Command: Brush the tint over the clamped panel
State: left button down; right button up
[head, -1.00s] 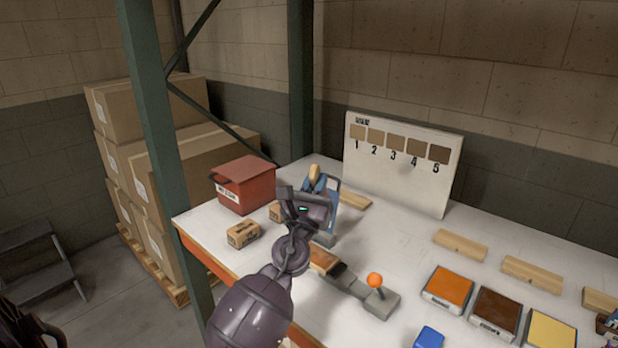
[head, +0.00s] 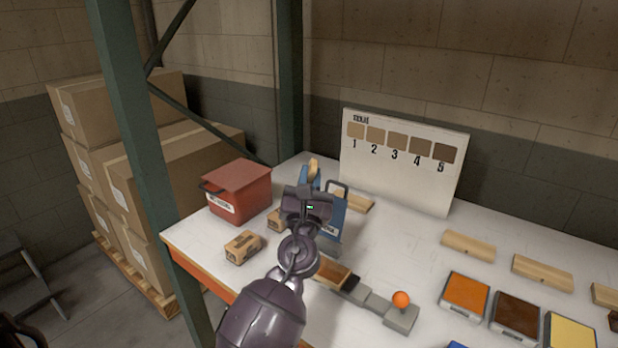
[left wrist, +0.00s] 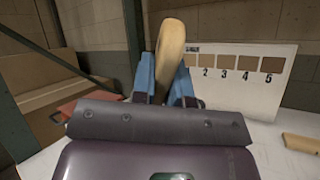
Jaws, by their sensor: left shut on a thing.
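My left gripper (head: 311,178) is shut on a brush with a pale wooden handle (head: 314,165). In the left wrist view the handle (left wrist: 170,45) stands up between the blue fingers of the gripper (left wrist: 165,82); the bristles are hidden. A blue holder (head: 331,222) with a dark handle stands just behind and right of the gripper, partly covered by it. My right gripper is out of view.
A numbered shade board (head: 402,185) stands behind. Orange (head: 466,293), dark brown (head: 516,315) and yellow (head: 570,333) pads and wooden blocks (head: 468,246) lie right. A green post (head: 122,130) rises at left.

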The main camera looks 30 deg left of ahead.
pick_arm(q)
jog(key=shift+s+d+m, duration=0.1)
jog(key=shift+d+m, duration=0.25)
jog(key=shift+m, duration=0.05)
jog(key=shift+f, duration=0.1)
jog(key=shift+a+f+b, duration=0.1)
jog(key=shift+f+b, duration=0.55)
jog(key=shift+b, duration=0.15)
notch_tip(320, 180, down, 4)
jog(key=b, duration=0.3)
jog(key=shift+r+h, duration=0.25)
jog(key=shift+h, duration=0.15)
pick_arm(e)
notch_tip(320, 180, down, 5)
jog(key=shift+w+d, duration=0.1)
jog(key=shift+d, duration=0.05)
